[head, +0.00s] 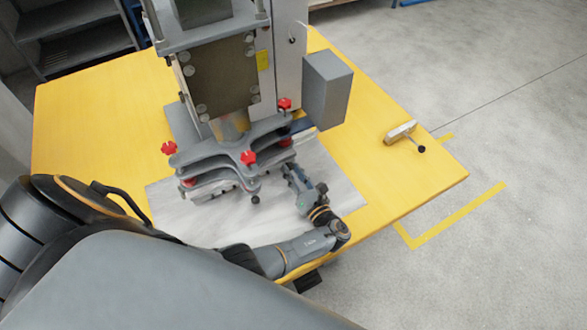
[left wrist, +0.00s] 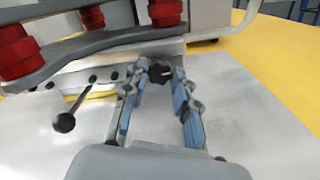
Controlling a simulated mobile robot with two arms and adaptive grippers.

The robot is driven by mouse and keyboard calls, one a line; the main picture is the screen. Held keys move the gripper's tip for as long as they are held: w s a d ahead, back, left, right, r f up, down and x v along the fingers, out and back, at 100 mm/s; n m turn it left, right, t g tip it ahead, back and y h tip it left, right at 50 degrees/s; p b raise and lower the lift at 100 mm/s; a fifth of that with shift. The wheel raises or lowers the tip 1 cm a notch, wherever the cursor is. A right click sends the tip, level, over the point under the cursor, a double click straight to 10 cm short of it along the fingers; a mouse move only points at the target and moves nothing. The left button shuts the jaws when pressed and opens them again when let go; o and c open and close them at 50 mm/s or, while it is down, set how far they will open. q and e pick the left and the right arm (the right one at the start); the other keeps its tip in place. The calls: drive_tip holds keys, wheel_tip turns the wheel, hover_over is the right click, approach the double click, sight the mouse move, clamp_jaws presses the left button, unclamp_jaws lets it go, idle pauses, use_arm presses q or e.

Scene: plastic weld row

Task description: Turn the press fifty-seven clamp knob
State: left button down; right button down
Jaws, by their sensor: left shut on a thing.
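The press (head: 225,90) stands on the yellow table, with a grey clamp frame (head: 225,150) at its foot. My left gripper (head: 288,170) is low at the right side of this frame, just above the pale plate. In the left wrist view, a small black knob (left wrist: 160,74) sits between the tips of the left gripper's blue-padded fingers (left wrist: 161,80), and they are shut on it. The gripper hides this knob in the head view. No number is readable on the press. My right gripper is not in view.
Red star knobs (head: 248,157) sit on the clamp frame. A ball-ended lever (left wrist: 66,122) sticks out left of the fingers. A grey box (head: 327,90) hangs at the press's right side. A handle with a black ball (head: 402,132) is at the table's right; the yellow top (head: 400,185) there is mostly clear.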

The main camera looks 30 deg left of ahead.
use_arm(q)
drive_tip(key=m, duration=0.2)
drive_tip(key=m+p, duration=0.1)
drive_tip(key=shift+w+r+m, duration=0.1)
drive_tip(key=shift+r+m, duration=0.1)
drive_tip(key=shift+m, duration=0.2)
drive_tip(key=m+p, duration=0.1)
drive_tip(key=m, duration=0.3)
drive_tip(key=shift+p, duration=0.3)
drive_tip(key=m, duration=0.5)
drive_tip(key=shift+f+p, duration=0.1)
drive_tip(key=shift+p, duration=0.2)
drive_tip(key=shift+m, duration=1.9)
drive_tip(key=c, duration=1)
unclamp_jaws()
drive_tip(key=shift+c, duration=0.2)
drive_tip(key=shift+f, duration=0.1)
